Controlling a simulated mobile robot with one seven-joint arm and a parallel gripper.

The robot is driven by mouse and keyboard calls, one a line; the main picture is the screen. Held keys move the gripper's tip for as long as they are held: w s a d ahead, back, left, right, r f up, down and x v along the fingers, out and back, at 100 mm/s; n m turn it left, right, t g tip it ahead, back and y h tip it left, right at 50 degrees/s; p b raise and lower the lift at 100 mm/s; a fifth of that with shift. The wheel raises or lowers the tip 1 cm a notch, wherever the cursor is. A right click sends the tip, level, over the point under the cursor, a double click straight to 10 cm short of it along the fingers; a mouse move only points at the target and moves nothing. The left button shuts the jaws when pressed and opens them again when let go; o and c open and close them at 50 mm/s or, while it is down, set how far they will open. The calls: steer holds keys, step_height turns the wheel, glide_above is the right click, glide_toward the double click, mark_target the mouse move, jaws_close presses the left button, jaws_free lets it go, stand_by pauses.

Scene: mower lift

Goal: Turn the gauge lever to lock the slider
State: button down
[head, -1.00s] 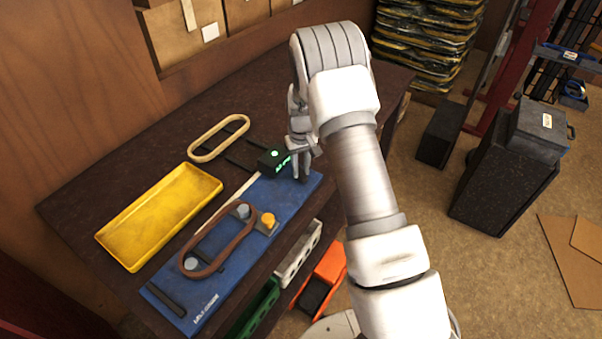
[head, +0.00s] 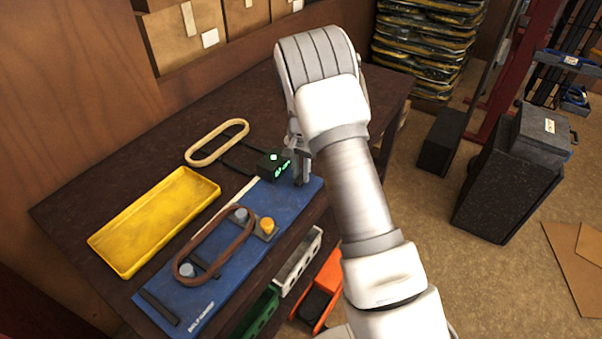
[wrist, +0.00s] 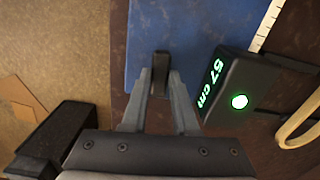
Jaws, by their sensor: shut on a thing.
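The blue gauge board (head: 250,225) lies on the dark bench. Its black display box (head: 268,170) stands at the board's far end; in the wrist view the box (wrist: 230,85) reads 57 cm and has a lit green lamp (wrist: 239,101). My gripper (head: 300,172) is beside the box, over the board's far right end, partly hidden by my wrist. In the wrist view my gripper (wrist: 160,82) is shut on a small dark upright lever (wrist: 160,68). A brown belt (head: 215,245) loops around the grey pegs on the board.
A yellow tray (head: 155,222) lies left of the board. Green, grey and orange parts are below the bench's front edge. A black cabinet (head: 500,195) stands on the floor at right.

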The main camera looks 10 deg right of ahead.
mark_target(301, 176)
steer(key=shift+m, duration=0.6)
steer(key=c, duration=0.7)
jaws_free()
step_height(301, 176, up, 18)
steer(key=shift+f, duration=0.25)
steer(key=shift+r, duration=0.1)
